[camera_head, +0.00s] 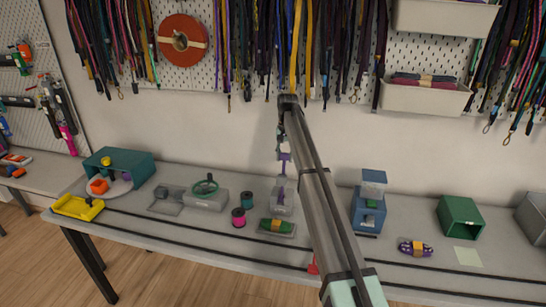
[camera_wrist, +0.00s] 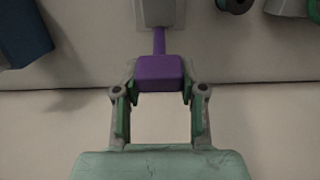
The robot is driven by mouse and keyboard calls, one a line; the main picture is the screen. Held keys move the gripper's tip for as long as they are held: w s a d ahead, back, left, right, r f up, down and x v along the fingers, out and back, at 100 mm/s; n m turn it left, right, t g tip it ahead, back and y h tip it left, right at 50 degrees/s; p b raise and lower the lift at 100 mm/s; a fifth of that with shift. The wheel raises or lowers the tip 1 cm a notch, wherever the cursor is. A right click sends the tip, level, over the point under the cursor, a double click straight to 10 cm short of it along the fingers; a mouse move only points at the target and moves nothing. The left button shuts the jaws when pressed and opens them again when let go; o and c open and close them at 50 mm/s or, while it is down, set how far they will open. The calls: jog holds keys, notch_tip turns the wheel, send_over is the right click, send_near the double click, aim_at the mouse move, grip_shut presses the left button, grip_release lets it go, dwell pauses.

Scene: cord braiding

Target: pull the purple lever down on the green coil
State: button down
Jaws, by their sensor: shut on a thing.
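The purple lever (camera_head: 285,157) stands raised at mid-table on a grey press-like device (camera_head: 282,208). In the wrist view its purple block (camera_wrist: 160,72) sits between my fingertips, with a purple stem running to a grey part (camera_wrist: 159,12). My gripper (camera_wrist: 160,84) is shut on the block, one green-padded finger on each side. In the head view my arm hides part of the device and most of my gripper. A green coil with an orange band (camera_head: 277,227) lies on a grey base at the front of the device, below the lever.
A pink spool (camera_head: 238,217) and a teal spool (camera_head: 247,200) stand left of the device. A blue device (camera_head: 368,209) stands to the right, beside a purple coil (camera_head: 415,248) and a green open box (camera_head: 460,218). Cords hang on the pegboard above.

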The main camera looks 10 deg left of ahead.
jog(key=shift+w+f, duration=0.15)
dwell(0.3)
jog(key=c, duration=1)
grip_release()
jog(key=shift+d, duration=0.1)
jog(key=o, duration=0.4)
jog(key=shift+w+f, duration=0.1)
jog(key=shift+w, duration=0.05)
jog(key=shift+c, duration=0.2)
notch_tip(320, 180, up, 12)
jog(key=w, duration=0.1)
jog(key=shift+w, duration=0.2)
